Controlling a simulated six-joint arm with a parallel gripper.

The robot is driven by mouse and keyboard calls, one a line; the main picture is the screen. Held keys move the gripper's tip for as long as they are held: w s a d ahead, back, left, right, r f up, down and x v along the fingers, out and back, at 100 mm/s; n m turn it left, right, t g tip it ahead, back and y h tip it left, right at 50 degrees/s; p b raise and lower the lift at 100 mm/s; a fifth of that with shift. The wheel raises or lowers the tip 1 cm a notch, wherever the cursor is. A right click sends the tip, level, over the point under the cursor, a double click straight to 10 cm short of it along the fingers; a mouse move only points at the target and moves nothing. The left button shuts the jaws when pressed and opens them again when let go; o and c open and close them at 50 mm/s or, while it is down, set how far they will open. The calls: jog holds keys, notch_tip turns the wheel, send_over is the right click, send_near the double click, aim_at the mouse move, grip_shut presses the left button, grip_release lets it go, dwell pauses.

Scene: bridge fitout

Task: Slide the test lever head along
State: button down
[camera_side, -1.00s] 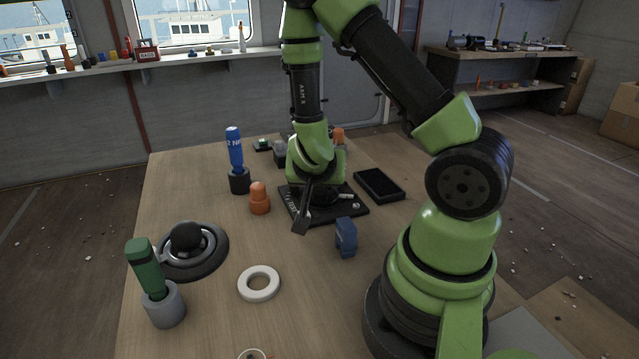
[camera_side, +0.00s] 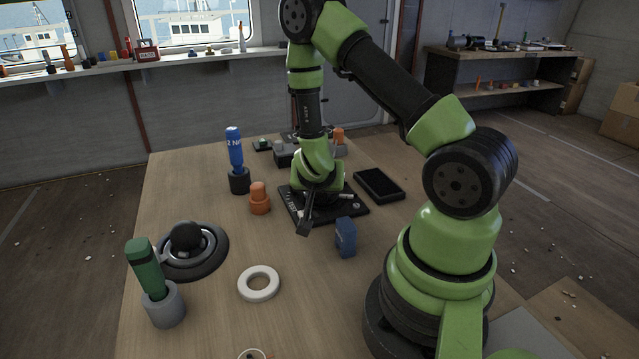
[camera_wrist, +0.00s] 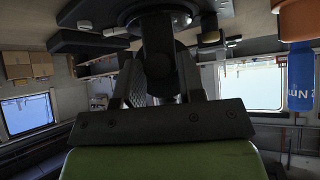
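A low black base plate (camera_side: 350,211) lies on the table under my gripper in the side view. In the wrist view, which is upside down, a dark lever stem (camera_wrist: 157,28) runs from the black base to a rounded black head (camera_wrist: 160,66). My gripper (camera_wrist: 163,72) has its two grey ridged fingers apart on either side of this head. Whether they touch it is too dark to tell. In the side view my wrist hides most of the lever, and a dark grey part (camera_side: 304,228) reaches down to the plate's near edge.
A blue tool in a black holder (camera_side: 239,180) and an orange knob (camera_side: 259,198) stand left of the plate. A blue block (camera_side: 345,237) stands close in front. A black tray (camera_side: 379,184) lies right. A white ring (camera_side: 259,283), round black dial (camera_side: 215,262) and green-handled tool (camera_side: 145,266) are nearer.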

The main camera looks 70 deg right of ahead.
jog(key=shift+s+d+n+t, duration=0.2)
jog(key=shift+s+n+t, duration=0.2)
jog(key=shift+n+t, duration=0.15)
jog(key=shift+s+d+n+t+y, duration=0.15)
jog(key=shift+n+t+y, duration=0.3)
jog(key=shift+n, duration=0.3)
jog(key=c, duration=0.9)
grip_release()
jog(key=shift+r, duration=0.1)
notch_tip(320, 180, up, 10)
jog(key=shift+f, duration=0.1)
